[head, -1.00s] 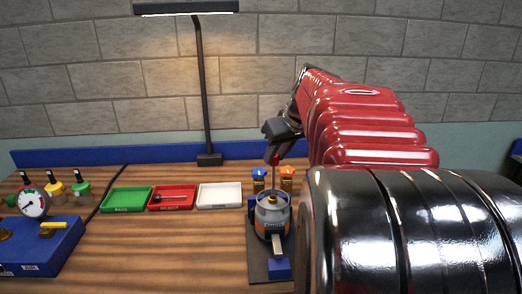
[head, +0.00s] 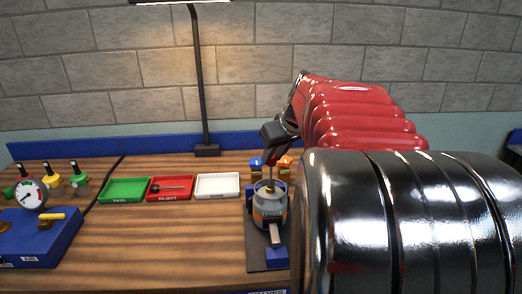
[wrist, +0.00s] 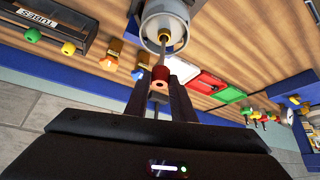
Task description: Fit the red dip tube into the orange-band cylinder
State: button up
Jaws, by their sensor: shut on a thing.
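The red dip tube (wrist: 160,74) is held between the fingers of my gripper (wrist: 160,84), which is shut on its red head. Its thin metal stem runs from the head to the open top of the orange-band cylinder (wrist: 148,27), and the stem's far end appears inside the opening. In the head view my gripper (head: 271,150) is above the cylinder (head: 269,213), a grey body with an orange band standing on a dark base. The dip tube (head: 271,157) looks roughly upright there. How deep the stem reaches is hidden.
Brass fittings with a blue top (head: 256,165) and an orange top (head: 284,165) stand close behind the cylinder. Green (head: 124,190), red (head: 169,188) and white (head: 217,186) trays lie to the left. A blue gauge unit (head: 40,238) is at far left. A lamp post (head: 199,90) rises behind.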

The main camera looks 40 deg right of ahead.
aim_at(271, 172)
jog(key=shift+f, duration=2.6)
jog(key=shift+f, duration=0.1)
jog(key=o, duration=1.1)
jog(key=v, duration=1.3)
jog(key=shift+s+r, duration=0.15)
jog(key=shift+r, duration=0.2)
